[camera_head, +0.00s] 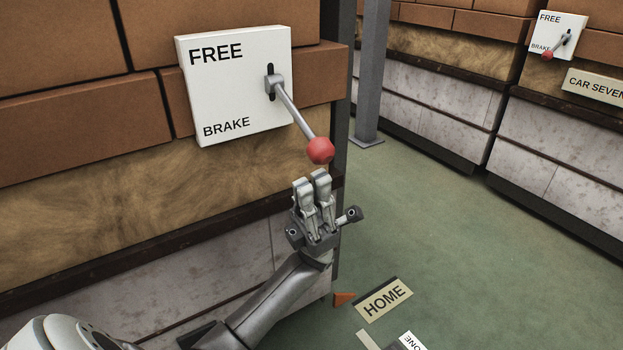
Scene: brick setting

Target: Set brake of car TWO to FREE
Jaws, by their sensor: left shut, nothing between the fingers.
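A white brake panel (220,90) marked FREE at the top and BRAKE at the bottom is fixed on the near brick car at the left. Its grey lever (298,112) comes out of a dark slot and slants down to the right, ending in a red knob (320,151). The knob is low, about level with the word BRAKE or a little under it. My left gripper (313,179) is shut and empty, just below the knob, fingers pointing up. I cannot tell whether the fingertips touch the knob. No car number shows on this near car. My right gripper is not in view.
Another car stands at the back right with a CAR SEVEN sign (597,87) and its own brake panel (562,28). A grey post (369,75) stands beyond the near car's corner. A HOME sign (384,299) lies low on the green floor (440,220), which is otherwise mostly clear.

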